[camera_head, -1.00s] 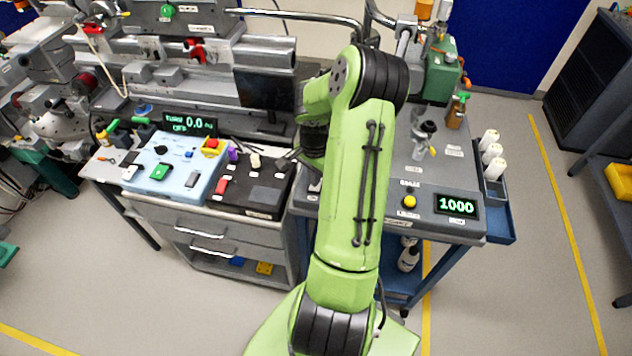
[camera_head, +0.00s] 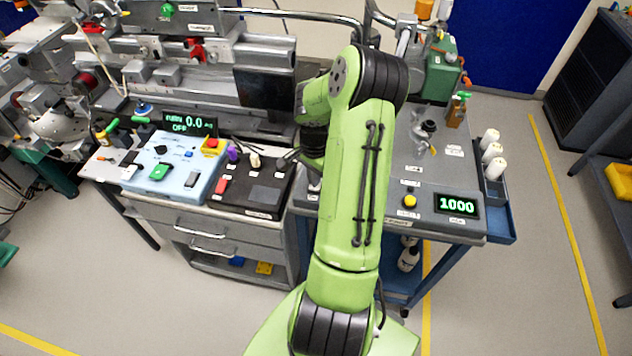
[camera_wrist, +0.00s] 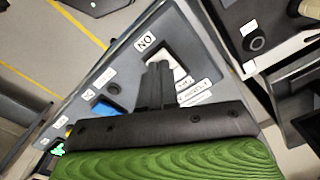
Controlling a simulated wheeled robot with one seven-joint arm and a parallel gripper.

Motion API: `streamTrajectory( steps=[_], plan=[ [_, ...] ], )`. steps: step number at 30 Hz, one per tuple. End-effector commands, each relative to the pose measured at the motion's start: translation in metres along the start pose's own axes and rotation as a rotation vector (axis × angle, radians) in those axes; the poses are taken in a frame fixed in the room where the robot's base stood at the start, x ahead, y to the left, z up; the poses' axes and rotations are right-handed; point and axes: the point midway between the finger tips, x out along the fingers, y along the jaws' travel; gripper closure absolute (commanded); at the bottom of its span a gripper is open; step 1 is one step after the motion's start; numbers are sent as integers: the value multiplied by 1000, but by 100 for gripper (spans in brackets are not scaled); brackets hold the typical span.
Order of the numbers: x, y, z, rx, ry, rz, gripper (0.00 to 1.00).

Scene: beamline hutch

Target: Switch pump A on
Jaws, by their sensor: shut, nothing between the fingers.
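In the wrist view my gripper (camera_wrist: 157,70) is shut and empty, its dark fingers together. The tips are in front of a pale rocker-like switch (camera_wrist: 177,68) set in a dark recess on a grey panel, and cover part of it. A white label (camera_wrist: 145,42) reading "ON" sits beside the recess. I cannot tell if the tips touch the switch or how it is set. Small labels beside the fingers are too small to read surely, so which one names pump A is unclear. In the head view my arm hides the gripper and this switch.
A blue switch (camera_wrist: 107,107) is on the same panel. In the head view a light blue control box (camera_head: 133,183) with a green switch stands left. A grey cart (camera_head: 440,170) with a yellow button (camera_head: 410,201) and "1000" display (camera_head: 457,205) stands right. The front floor is clear.

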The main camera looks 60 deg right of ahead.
Motion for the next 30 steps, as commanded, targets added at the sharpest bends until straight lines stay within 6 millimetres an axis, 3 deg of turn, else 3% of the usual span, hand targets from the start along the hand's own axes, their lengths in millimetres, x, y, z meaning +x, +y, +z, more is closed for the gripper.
streamTrajectory(
  steps=[30],
  plan=[
    [16,0,0,1,0,1,100]
  ],
)
